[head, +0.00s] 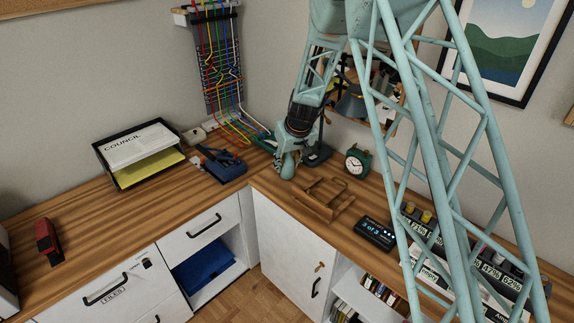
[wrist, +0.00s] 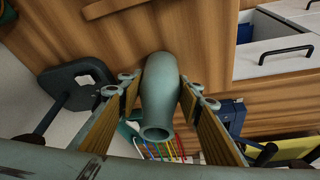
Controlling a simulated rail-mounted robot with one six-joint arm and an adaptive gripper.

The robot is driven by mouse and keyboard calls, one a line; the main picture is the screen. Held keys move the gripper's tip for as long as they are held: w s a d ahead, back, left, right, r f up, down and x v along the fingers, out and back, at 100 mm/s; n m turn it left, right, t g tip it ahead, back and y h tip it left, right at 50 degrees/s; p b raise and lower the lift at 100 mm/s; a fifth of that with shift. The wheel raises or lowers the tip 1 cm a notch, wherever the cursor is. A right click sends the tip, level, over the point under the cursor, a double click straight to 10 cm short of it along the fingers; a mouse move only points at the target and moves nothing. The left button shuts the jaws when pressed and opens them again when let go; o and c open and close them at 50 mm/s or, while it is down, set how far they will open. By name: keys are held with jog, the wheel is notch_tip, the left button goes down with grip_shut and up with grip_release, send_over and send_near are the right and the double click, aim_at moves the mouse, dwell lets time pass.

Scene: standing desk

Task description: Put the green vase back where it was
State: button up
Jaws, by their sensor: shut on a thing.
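The green vase (wrist: 160,95) is pale grey-green with a round open mouth. In the wrist view it sits between the two wood-lined fingers of my gripper (wrist: 158,112), which is shut on it. In the head view my gripper (head: 290,150) points down over the desk corner, and the vase (head: 288,165) shows below it, partly hidden by the fingers. I cannot tell whether the vase's base touches the desk.
A black stand (head: 318,155) is close behind my gripper. A green clock (head: 357,161), a wooden rack (head: 322,198) and a black display (head: 376,233) lie to the right. A blue tool (head: 222,165) and a paper tray (head: 140,152) are to the left. Bare desk (head: 90,220) shows at front left.

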jog(key=o, duration=1)
jog(key=shift+c, duration=0.2)
jog(key=shift+r, duration=0.1)
jog(key=shift+s+d+r, duration=0.1)
jog(key=shift+s+r, duration=0.05)
jog(key=shift+r, duration=0.4)
jog(key=p+v, duration=0.2)
jog(key=v, duration=0.8)
jog(key=shift+r, duration=0.35)
jog(key=shift+s+d+r, duration=0.1)
jog(key=shift+s, duration=0.05)
